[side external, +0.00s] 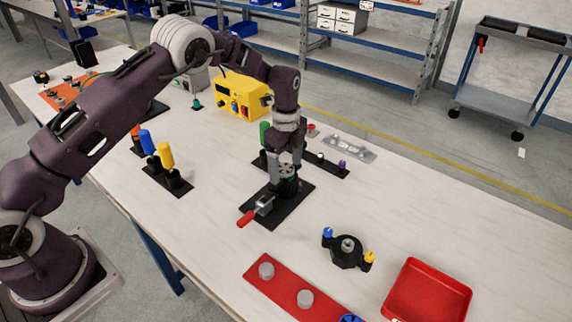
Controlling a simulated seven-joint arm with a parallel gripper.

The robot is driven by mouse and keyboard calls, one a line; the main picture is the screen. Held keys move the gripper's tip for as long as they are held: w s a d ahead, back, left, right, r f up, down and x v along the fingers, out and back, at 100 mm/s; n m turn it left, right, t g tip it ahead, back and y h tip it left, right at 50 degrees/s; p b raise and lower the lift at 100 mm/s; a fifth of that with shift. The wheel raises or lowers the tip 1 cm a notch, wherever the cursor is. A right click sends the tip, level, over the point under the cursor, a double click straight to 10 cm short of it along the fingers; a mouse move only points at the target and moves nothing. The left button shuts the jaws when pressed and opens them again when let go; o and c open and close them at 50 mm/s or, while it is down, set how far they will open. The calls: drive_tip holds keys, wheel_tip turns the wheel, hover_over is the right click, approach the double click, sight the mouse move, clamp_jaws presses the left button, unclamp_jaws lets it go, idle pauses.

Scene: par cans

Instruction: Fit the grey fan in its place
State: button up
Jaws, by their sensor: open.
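My gripper (286,163) points straight down over a black fixture plate (294,207) near the middle of the table. Its fingers are open. A small grey fan-like part (287,170) shows between and just below the fingers, over a dark round seat (291,187) on the plate. The fingers partly hide it, and I cannot tell whether it sits fully down in the seat. A toggle clamp with a red handle (247,218) is fixed at the plate's front left.
A black three-armed part with blue and yellow knobs (347,252), a red board (285,291) and a red tray (428,292) lie in front. Yellow and blue screwdriver-like handles (166,156) stand at left. A yellow box (243,97) is behind. The table's right side is clear.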

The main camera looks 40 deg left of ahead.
drive_tip(key=shift+r, duration=0.15)
wheel_tip(320, 180, up, 7)
drive_tip(key=shift+f, duration=0.1)
drive_tip(key=s+r+n+t, duration=0.1)
drive_tip(key=s+r+n, duration=0.4)
drive_tip(key=s+r, duration=0.45)
drive_tip(key=s+r+n+t, duration=0.2)
drive_tip(key=s+r+n, duration=0.3)
drive_tip(key=r, duration=0.7)
drive_tip(key=s+f+n+t, duration=0.1)
drive_tip(key=s+n, duration=0.7)
drive_tip(key=s, duration=1.5)
drive_tip(key=shift+a+f+t, duration=0.25)
drive_tip(key=shift+a+t, duration=0.15)
drive_tip(key=shift+t, duration=0.4)
